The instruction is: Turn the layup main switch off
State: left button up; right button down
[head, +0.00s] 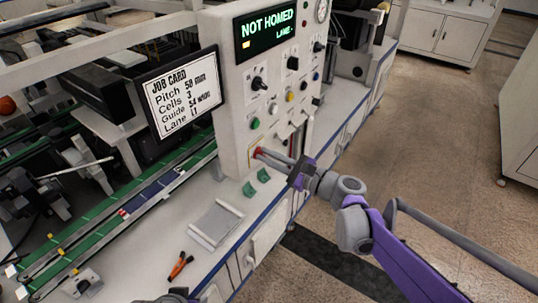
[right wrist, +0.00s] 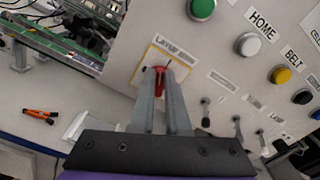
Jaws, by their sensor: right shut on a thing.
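The layup main switch is a red handle on a yellow-edged plate (right wrist: 146,67) low on the panel face. In the right wrist view the red handle (right wrist: 160,78) sits between the fingertips of my right gripper (right wrist: 162,84), which is shut on it. In the head view the red handle (head: 259,153) shows at the tips of my right gripper (head: 263,155), at the panel's lower left. The fingers partly hide the handle and plate, and the label above it is too blurred to read fully. My left gripper (head: 176,294) shows only in part at the bottom edge.
The control panel (head: 230,90) carries a "NOT HOMED" display (head: 266,27), knobs and buttons, including a green button (right wrist: 202,8) and a white HOME button (right wrist: 248,44). A job card screen (head: 181,90) is at left. Orange-handled pliers (head: 180,265) lie on the bench.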

jog(key=n, duration=0.4)
jog(key=n+p, duration=0.1)
jog(key=n, duration=0.3)
jog(key=f+n, duration=0.1)
jog(key=n, duration=0.3)
jog(key=shift+s+a+n, duration=0.2)
jog(key=shift+s+n, duration=0.05)
jog(key=shift+n, duration=0.15)
dwell(0.3)
jog(key=c, duration=0.9)
grip_release()
jog(key=v, duration=1.1)
